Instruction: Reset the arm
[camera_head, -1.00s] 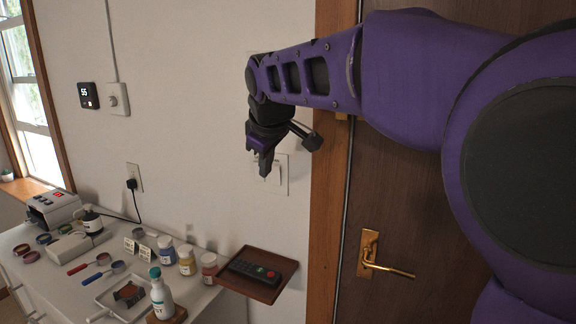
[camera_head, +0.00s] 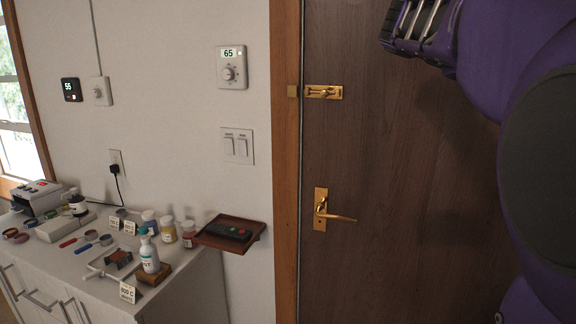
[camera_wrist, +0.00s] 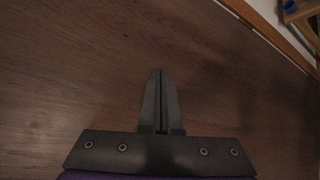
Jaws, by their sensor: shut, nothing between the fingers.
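My purple arm fills the right side of the head view, in front of the brown door (camera_head: 400,160). My gripper is outside the head view. In the wrist view my gripper (camera_wrist: 161,75) shows with its two dark fingers together and nothing between them. The fingers stand against the brown wood surface behind them; I cannot tell how far off it is.
The door has a brass handle (camera_head: 332,212) and a brass latch (camera_head: 323,92). A thermostat (camera_head: 231,67) and light switches (camera_head: 236,146) are on the wall. A brown tray (camera_head: 210,240) holds a remote (camera_head: 228,231). A cluttered white cabinet (camera_head: 190,280) stands at left.

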